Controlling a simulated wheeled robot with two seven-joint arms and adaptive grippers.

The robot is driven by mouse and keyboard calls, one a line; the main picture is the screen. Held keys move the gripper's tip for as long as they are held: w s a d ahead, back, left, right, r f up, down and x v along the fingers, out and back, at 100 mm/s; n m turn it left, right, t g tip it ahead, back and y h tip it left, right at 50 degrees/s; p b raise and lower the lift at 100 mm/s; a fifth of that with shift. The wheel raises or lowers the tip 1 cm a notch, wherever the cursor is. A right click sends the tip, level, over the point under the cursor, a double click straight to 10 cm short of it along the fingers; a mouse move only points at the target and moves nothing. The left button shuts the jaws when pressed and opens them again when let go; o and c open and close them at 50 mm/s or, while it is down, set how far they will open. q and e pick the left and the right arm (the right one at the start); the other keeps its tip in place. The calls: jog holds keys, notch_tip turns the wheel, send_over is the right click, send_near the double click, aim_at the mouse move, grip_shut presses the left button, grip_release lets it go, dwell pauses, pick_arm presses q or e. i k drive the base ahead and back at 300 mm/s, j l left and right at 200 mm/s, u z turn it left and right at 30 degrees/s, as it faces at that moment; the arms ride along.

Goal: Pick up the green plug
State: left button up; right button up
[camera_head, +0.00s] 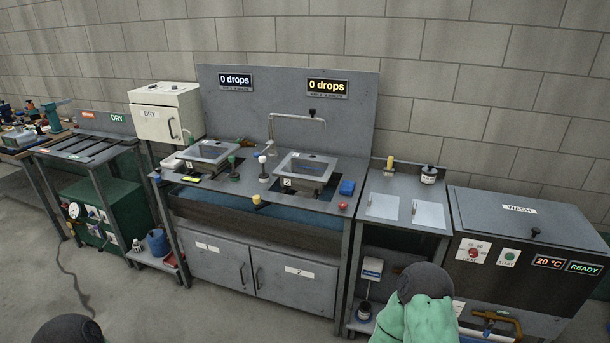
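Neither of my grippers is in view. Only rounded parts of my arms show at the bottom edge, well short of the sink counter.
A white-topped piece (263,172), a yellow piece (257,200) and a blue block (347,188) stand nearby. A wash machine (525,222) is at right.

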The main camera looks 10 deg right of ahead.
aim_at(231, 158)
jog(key=z, duration=0.4)
jog(key=i+j+z, duration=0.45)
jog(key=j, duration=0.15)
jog(key=i+j+z, duration=0.25)
jog(key=j+z, duration=0.25)
jog(key=j, duration=0.25)
jog(key=i, duration=0.05)
